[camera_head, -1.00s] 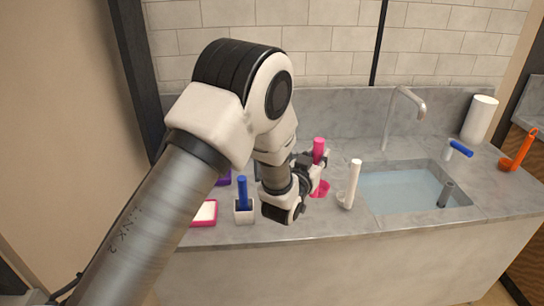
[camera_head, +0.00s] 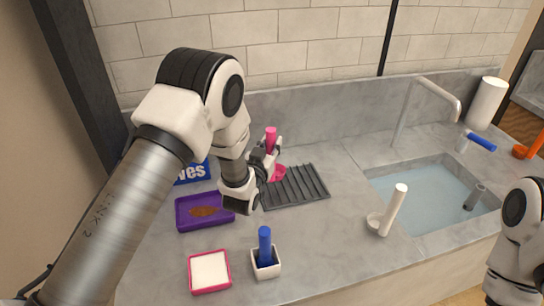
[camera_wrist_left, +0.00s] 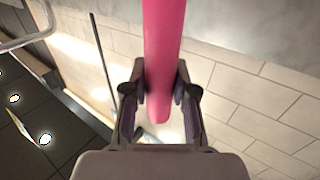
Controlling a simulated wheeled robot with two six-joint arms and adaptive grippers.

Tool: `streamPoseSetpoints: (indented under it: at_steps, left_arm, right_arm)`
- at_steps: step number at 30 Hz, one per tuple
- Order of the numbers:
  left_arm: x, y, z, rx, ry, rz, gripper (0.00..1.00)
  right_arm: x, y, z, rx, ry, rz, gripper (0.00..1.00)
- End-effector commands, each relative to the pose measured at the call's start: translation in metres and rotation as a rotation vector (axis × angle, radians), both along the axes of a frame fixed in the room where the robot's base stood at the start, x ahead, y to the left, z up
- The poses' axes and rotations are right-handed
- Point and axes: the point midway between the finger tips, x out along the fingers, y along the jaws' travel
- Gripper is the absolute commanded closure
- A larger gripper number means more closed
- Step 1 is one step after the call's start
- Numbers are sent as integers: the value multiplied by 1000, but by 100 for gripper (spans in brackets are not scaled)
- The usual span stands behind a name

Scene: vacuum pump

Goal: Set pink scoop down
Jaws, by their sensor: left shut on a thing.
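The pink scoop has an upright handle (camera_head: 271,134) and a wider pink lower part (camera_head: 279,173). My left gripper (camera_head: 267,150) is shut on the handle, at the back left of the counter. The lower part shows at the left edge of the dark ribbed mat (camera_head: 312,183); I cannot tell whether it touches the mat or hangs above it. In the left wrist view the pink handle (camera_wrist_left: 164,45) stands between the two fingers of the left gripper (camera_wrist_left: 161,85). My right gripper is out of view; only part of my right arm shows at the right edge.
A purple tray (camera_head: 184,219) with brown matter lies left of the mat, a blue package (camera_head: 194,171) behind it. In front are a pink-rimmed white tray (camera_head: 192,276) and a blue handle (camera_head: 265,241) in a white holder. A white ladle (camera_head: 393,209) stands beside the sink (camera_head: 428,168).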

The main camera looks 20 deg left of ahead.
Motion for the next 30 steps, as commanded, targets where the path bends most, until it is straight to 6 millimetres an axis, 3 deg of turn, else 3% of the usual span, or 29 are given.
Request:
streamPoseSetpoints:
  at_steps: [6,17,18,20,30]
  left_arm:
    - [0,0,-37,-1,2,1,100]
    - [0,0,-45,0,0,0,100]
    - [0,0,-44,0,0,0,66]
    - [0,0,-44,0,1,0,48]
    - [0,0,-39,0,0,0,48]
  right_arm:
    - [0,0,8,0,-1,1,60]
    - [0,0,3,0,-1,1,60]
    - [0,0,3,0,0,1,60]
    - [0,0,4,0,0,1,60]
    - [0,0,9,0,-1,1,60]
